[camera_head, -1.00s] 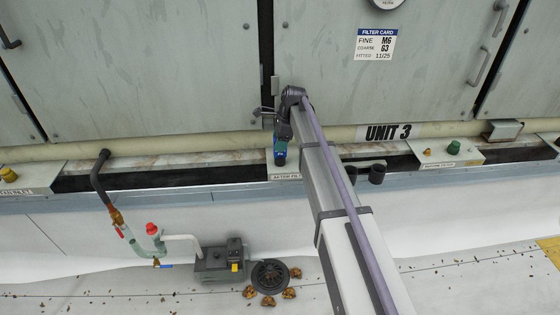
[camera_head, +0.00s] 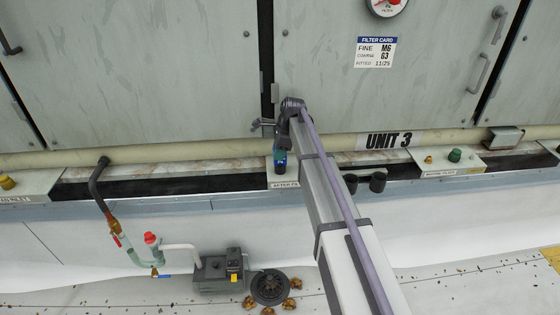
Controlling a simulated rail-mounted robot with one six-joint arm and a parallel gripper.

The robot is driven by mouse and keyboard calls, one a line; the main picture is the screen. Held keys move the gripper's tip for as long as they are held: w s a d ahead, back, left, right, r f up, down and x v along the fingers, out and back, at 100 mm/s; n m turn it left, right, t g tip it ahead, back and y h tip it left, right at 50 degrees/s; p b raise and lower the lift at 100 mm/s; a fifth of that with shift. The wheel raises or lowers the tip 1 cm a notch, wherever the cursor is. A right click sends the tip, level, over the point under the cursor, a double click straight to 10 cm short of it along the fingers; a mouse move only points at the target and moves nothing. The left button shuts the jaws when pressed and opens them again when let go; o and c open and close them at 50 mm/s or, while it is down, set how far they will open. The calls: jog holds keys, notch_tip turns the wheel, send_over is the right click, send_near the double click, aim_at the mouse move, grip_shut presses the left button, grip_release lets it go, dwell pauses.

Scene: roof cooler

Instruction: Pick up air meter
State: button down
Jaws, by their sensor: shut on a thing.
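My arm reaches up from the lower right and bends at the wall. My dark gripper (camera_head: 281,143) points down in front of the pipe ledge and is shut on a small blue-green device, which I take to be the air meter (camera_head: 280,158). The meter is at the box labelled "AFTER FI..." (camera_head: 285,184). My wrist hides part of the meter, and the fingertips are too small to make out. I cannot tell whether the meter touches the box.
Large grey doors stand behind, with a filter card (camera_head: 376,52) and a dial gauge (camera_head: 387,5). A box with a green cap (camera_head: 455,155) is at right. A pipe with a red cap (camera_head: 150,238), a grey pump (camera_head: 219,270) and a round drain (camera_head: 270,287) are lower left.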

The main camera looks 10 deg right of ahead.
notch_tip(320, 180, up, 10)
jog(key=p, duration=1)
jog(key=shift+r, duration=0.2)
jog(key=shift+f, duration=0.2)
